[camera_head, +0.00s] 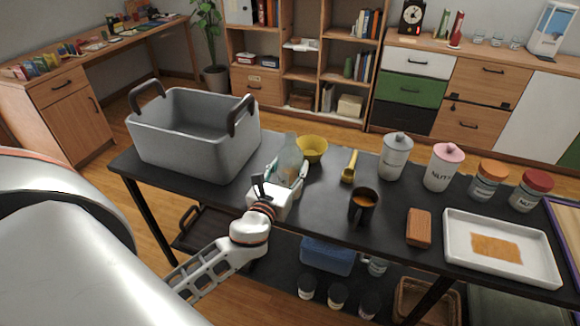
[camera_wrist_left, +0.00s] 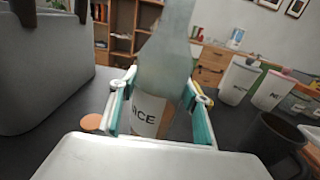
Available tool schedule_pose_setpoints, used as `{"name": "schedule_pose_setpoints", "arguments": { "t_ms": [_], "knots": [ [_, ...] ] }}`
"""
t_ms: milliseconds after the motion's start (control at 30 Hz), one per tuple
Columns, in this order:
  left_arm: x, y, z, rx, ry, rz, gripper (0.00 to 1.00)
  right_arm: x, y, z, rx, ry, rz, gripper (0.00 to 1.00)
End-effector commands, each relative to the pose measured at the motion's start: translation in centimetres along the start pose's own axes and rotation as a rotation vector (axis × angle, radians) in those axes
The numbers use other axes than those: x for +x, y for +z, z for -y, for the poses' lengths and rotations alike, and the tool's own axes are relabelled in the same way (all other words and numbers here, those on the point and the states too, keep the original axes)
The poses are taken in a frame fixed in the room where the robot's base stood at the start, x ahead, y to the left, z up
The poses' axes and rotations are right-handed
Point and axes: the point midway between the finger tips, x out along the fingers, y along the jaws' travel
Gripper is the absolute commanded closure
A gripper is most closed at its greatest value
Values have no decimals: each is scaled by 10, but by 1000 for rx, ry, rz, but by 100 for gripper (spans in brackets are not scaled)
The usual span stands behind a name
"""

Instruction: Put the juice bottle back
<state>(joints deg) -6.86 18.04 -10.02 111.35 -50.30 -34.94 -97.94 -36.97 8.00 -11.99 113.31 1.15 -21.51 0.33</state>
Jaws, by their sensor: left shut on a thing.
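The juice bottle (camera_head: 289,158) is a clear, pale bottle standing upright on or just above the dark table, right of the grey bin; I cannot tell if its base touches. My left gripper (camera_head: 285,176) is shut around its lower body. In the left wrist view the bottle (camera_wrist_left: 166,60) fills the middle, its label partly readable as "ICE", between the two teal-padded fingers (camera_wrist_left: 160,108). The bottle's top is cut off there. My right gripper is not in view.
A grey bin (camera_head: 190,150) with dark handles stands left of the bottle. A yellow bowl (camera_head: 313,146) is close behind it. A dark mug (camera_head: 361,208), yellow scoop (camera_head: 350,167), white canister (camera_head: 395,157) and white tray (camera_head: 460,262) stand to the right. An orange disc (camera_wrist_left: 91,122) lies left of the gripper.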

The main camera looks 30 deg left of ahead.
Motion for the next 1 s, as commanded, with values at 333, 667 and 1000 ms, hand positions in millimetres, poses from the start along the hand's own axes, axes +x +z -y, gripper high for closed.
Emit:
{"name": "schedule_pose_setpoints", "arguments": {
  "t_ms": [333,667,1000],
  "knots": [
    [0,-1,0,0,0,-1,36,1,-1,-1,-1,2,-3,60],
    [-23,0,0,0,-1,-5,36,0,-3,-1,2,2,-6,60],
    [-90,0,0,0,0,-5,36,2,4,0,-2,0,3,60]
  ]
}}
